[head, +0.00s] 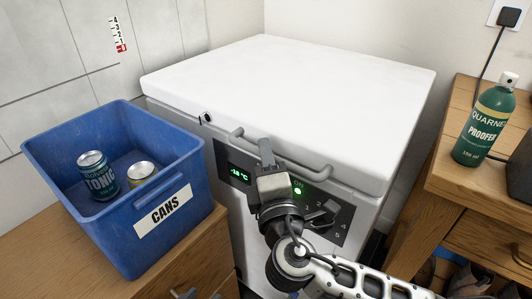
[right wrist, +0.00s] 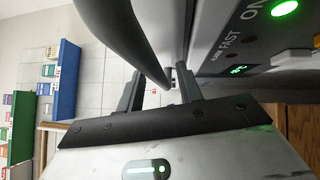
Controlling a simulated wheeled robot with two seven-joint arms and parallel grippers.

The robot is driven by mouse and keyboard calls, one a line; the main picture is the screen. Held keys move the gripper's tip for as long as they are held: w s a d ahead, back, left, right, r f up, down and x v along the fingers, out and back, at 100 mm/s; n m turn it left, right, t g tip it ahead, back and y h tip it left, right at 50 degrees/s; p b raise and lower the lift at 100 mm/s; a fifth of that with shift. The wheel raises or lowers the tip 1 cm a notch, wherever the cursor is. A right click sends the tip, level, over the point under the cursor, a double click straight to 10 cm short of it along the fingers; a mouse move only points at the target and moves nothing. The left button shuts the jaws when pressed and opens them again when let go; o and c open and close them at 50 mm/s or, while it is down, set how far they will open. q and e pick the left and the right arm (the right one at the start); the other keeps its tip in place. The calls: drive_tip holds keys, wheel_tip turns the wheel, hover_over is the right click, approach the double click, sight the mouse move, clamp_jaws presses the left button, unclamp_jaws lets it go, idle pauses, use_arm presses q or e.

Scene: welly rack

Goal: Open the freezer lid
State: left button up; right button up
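The white freezer lid (head: 300,75) lies shut on the freezer body (head: 240,222) in the head view. Its grey bar handle (head: 308,171) runs along the front edge; it also shows close up in the right wrist view (right wrist: 125,40). My right gripper (head: 266,150) is at the left part of the handle. In the right wrist view its two fingers (right wrist: 158,85) stand apart, with the bar passing across the gap between them. Whether either finger touches the bar is unclear. My left gripper is not in view.
A blue bin (head: 120,215) marked CANS, with two cans, stands on a wooden surface left of the freezer. A green spray bottle (head: 487,125) stands on a wooden cabinet (head: 450,175) at right. The freezer's control panel (head: 325,215) is behind my gripper. The lid top is clear.

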drive_tip(key=shift+x, duration=0.75)
clamp_jaws()
drive_tip(key=shift+r, duration=0.1)
